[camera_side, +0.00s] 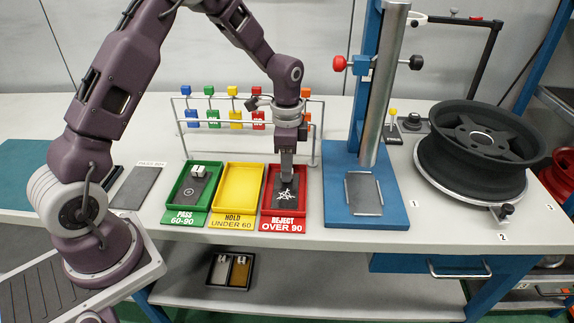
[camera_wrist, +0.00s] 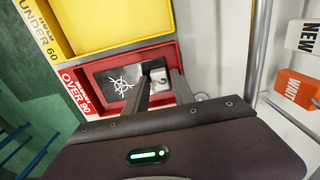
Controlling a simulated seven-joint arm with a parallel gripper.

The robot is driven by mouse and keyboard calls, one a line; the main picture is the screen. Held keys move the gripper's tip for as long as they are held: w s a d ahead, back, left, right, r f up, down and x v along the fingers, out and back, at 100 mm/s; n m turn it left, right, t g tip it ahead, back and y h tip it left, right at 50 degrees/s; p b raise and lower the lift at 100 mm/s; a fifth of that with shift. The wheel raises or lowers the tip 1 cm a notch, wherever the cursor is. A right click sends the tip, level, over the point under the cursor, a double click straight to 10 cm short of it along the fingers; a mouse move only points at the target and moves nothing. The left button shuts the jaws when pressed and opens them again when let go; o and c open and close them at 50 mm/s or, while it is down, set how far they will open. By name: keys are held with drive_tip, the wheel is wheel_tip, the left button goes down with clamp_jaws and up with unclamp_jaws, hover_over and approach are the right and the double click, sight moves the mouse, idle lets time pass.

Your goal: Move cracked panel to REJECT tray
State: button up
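The cracked panel (camera_side: 286,194) is dark with a white starburst crack mark. It lies within the red REJECT OVER 90 tray (camera_side: 264,211); the crack mark also shows in the wrist view (camera_wrist: 122,84). My gripper (camera_side: 287,178) points down into this tray, over the panel's far part. In the wrist view, the two fingers (camera_wrist: 162,76) stand apart on either side of a small light grip block on the panel. I cannot tell whether they press on the block or stand clear of it.
The yellow HOLD tray (camera_side: 238,187) is empty. The green PASS tray (camera_side: 175,194) holds a grey panel with a light block. A rack of coloured tags (camera_side: 234,117) stands close behind the trays. A blue press stand (camera_side: 334,203) is to the right, with a wheel (camera_side: 480,145) beyond.

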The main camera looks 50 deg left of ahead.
wheel_tip(320, 180, up, 12)
drive_tip(key=s+d+r+n+t, duration=0.3)
drive_tip(key=s+r+n, duration=0.1)
drive_tip(key=s+r, duration=0.65)
drive_tip(key=s+d+n+t, duration=0.1)
drive_tip(key=s+n, duration=0.1)
drive_tip(key=s, duration=0.6)
drive_tip(key=s+d+f+n+t, duration=0.1)
drive_tip(key=s+n, duration=0.2)
drive_tip(key=s, duration=0.5)
drive_tip(key=shift+d+t, duration=0.3)
drive_tip(key=shift+d, duration=0.1)
